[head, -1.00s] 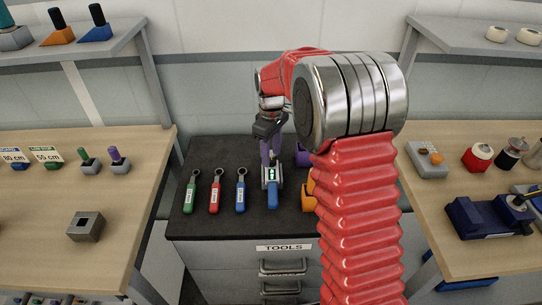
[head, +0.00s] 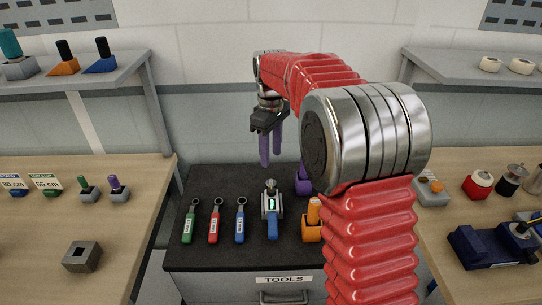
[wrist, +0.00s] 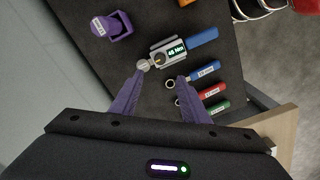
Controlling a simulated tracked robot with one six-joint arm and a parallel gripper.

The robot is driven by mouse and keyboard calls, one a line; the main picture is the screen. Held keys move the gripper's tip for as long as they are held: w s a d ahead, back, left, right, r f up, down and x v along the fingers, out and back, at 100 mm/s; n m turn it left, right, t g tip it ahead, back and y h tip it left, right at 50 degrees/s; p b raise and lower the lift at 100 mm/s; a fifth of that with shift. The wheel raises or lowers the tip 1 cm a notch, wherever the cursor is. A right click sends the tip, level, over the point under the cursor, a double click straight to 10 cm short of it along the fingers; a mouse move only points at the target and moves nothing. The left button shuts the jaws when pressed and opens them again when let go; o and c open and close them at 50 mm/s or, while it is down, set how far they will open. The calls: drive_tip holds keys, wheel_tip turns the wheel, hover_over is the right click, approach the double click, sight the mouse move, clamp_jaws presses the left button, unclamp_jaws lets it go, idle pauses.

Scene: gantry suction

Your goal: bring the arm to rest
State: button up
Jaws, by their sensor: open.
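My gripper (head: 271,163) hangs above the dark tool cabinet top (head: 215,182), its two purple fingers pointing down, apart and empty. In the wrist view the fingers (wrist: 161,80) show open with a gap between them. A grey tool with a lit display and blue handle (head: 272,228) lies on the cabinet top below the gripper. In the wrist view this tool (wrist: 172,54) reads about 48 Nm and lies just beyond the fingertips, clear of them. My red arm hides part of the cabinet's right side.
Green (head: 189,226), red (head: 214,228) and blue (head: 240,226) ring-ended wrenches lie left of the display tool. A purple holder (head: 303,184) and an orange one (head: 312,234) stand to its right. Wooden benches with shelves flank the cabinet. Space above the cabinet is clear.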

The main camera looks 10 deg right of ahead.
drive_tip(key=shift+w, duration=0.1)
drive_tip(key=s+r+m+t, duration=0.1)
drive_tip(key=s+m, duration=0.3)
drive_tip(key=s, duration=1.2)
drive_tip(key=s+r+m+t, duration=0.2)
drive_tip(key=s+m+t, duration=0.2)
drive_tip(key=s, duration=1.2)
drive_tip(key=shift+s+r+m+t, duration=0.25)
drive_tip(key=shift+r+m+t, duration=0.05)
drive_tip(key=shift+m, duration=0.2)
drive_tip(key=shift+a, duration=0.1)
drive_tip(key=shift+c, duration=0.5)
